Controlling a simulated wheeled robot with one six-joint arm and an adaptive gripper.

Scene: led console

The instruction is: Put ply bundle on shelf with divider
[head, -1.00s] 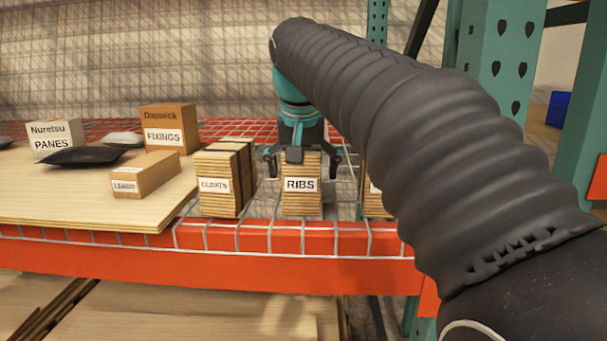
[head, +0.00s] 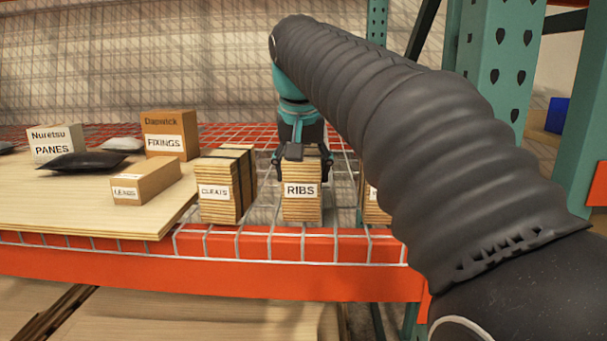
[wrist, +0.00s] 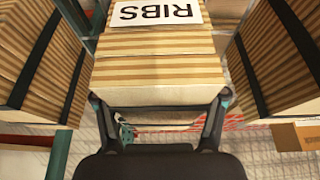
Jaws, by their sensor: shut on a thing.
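A pale, layered ply bundle labelled RIBS (head: 301,208) stands upright on the wire shelf deck, between two similar bundles. My gripper (head: 302,158) comes down from above and is shut on the upper part of the RIBS bundle, with a finger on each side. In the wrist view, the bundle (wrist: 150,72) fills the middle between my gripper's fingers (wrist: 160,108). I cannot tell whether its base is lifted off the deck. No divider can be clearly made out.
A strapped CLEATS bundle (head: 220,190) stands close on the left. Another bundle (head: 376,206) on the right is mostly hidden by my arm. A board (head: 80,212) at left carries a LEADS-like box (head: 148,182), a FIXINGS box (head: 168,135), a PANES box (head: 58,143) and dark pouch (head: 84,161).

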